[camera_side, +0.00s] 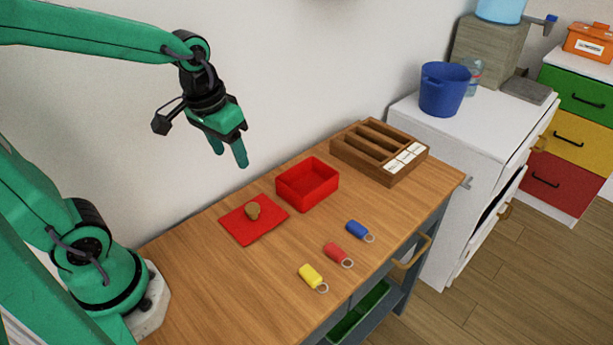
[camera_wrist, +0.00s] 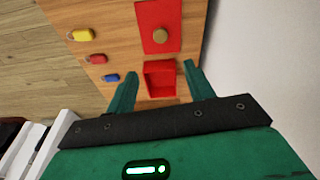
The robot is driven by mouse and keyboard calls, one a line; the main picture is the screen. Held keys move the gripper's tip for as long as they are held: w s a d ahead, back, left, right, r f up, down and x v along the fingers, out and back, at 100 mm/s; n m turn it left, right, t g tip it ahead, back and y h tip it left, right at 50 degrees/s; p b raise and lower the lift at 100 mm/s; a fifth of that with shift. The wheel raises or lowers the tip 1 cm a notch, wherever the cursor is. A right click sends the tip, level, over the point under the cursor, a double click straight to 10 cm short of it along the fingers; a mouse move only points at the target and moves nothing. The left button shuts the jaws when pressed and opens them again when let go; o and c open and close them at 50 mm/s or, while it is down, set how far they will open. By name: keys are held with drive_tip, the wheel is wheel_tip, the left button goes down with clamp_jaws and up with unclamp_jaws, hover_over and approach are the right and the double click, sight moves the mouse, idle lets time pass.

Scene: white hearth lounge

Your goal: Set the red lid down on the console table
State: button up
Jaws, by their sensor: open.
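The red lid (camera_side: 242,229), a flat square with a round brown knob, lies flat on the wooden console table (camera_side: 190,290). It also shows in the wrist view (camera_wrist: 153,18). Beside it, apart from it, stands an open red box (camera_side: 308,184), which looks empty; it shows in the wrist view (camera_wrist: 150,90) between my fingers. My gripper (camera_side: 228,160) is open and empty, in the air above the back of the table, clear of lid and box. It also shows in the wrist view (camera_wrist: 160,88).
Blue (camera_side: 357,230), red (camera_side: 335,252) and yellow (camera_side: 310,275) key tags lie along the table's front. A wooden compartment tray (camera_side: 365,160) stands at the far end. A white cabinet with a blue bucket (camera_side: 443,90) is beyond. The near left tabletop is clear.

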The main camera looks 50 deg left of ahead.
drive_tip(key=s+r+m+t, duration=0.1)
drive_tip(key=s+r+t, duration=0.2)
drive_tip(key=s+r, duration=0.2)
drive_tip(key=shift+s, duration=0.6)
